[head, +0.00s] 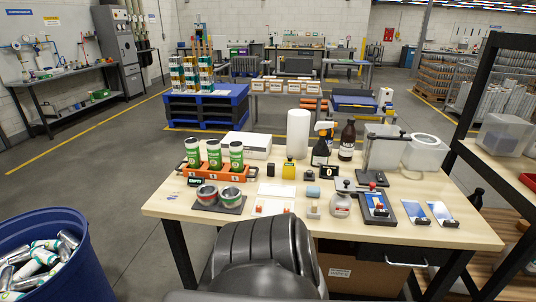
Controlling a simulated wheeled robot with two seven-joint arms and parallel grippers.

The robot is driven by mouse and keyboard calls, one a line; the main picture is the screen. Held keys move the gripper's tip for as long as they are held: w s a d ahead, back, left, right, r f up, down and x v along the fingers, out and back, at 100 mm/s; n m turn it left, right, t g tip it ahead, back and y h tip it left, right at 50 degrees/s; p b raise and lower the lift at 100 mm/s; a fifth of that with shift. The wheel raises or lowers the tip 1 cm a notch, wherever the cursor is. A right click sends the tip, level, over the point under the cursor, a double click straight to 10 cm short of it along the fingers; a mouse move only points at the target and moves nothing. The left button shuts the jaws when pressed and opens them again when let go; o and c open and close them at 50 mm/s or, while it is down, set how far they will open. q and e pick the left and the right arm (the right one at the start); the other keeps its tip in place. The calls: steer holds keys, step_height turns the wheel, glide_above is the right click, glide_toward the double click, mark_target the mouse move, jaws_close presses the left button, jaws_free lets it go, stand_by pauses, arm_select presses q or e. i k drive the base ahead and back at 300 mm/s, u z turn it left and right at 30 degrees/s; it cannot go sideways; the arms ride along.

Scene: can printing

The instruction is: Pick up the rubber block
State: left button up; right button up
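A small light-blue block (312,191), which looks most like the rubber block, sits on the wooden worktable (168,207) near its middle. A small grey piece with a handle (314,209) stands just in front of it. At this size I cannot confirm the material of either one. The blue block is not covered by anything. Neither of my grippers is in view.
An orange holder (211,180) with three green-and-white cans stands left on the table. Right of the block are a round jar (341,205) and a dark tray (378,208). A dark spray bottle (321,150) stands behind. A blue can bin (85,270) is at lower left.

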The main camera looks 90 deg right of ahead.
mark_target(270, 166)
steer(key=z, duration=2.45)
